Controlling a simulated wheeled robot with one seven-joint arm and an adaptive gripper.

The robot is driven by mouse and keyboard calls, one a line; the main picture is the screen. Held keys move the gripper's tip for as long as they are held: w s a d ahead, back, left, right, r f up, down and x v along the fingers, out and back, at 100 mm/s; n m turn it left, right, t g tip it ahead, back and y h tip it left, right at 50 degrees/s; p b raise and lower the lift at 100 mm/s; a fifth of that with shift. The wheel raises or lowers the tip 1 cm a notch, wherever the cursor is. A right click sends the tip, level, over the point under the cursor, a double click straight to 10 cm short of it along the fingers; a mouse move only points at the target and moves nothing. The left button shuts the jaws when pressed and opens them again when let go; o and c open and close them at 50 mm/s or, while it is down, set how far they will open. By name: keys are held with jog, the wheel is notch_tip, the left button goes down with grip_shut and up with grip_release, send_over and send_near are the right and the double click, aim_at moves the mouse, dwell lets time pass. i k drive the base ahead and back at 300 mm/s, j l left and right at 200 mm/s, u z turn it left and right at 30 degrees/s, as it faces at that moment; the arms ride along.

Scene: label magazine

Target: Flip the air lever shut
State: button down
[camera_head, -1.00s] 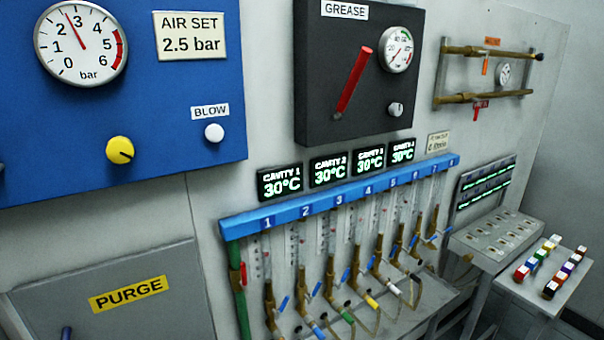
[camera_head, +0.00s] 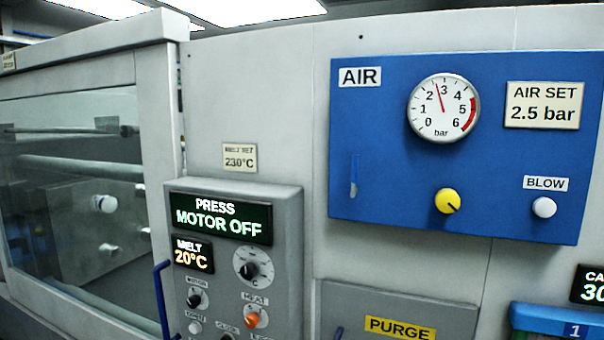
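The blue air panel (camera_head: 400,205) fills the right half of the head view, with an AIR label (camera_head: 360,77) at its top left. A small blue lever (camera_head: 353,176), the only lever on this panel, sits at its lower left and looks about upright. The round bar gauge (camera_head: 443,107) has its needle between 2 and 3. A yellow knob (camera_head: 447,201) is below the gauge. My gripper is not in view.
A white BLOW button (camera_head: 543,207) and an AIR SET 2.5 bar plate (camera_head: 543,105) are on the panel's right side. Left of it stands a grey press control box (camera_head: 285,270) reading MOTOR OFF. A grey PURGE box (camera_head: 395,300) juts out below.

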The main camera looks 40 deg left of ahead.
aim_at(355, 157)
jog(key=j+u, duration=0.55)
jog(key=u, duration=0.25)
jog(key=i+j+u, duration=0.1)
jog(key=j+u, duration=0.15)
jog(key=u, duration=0.15)
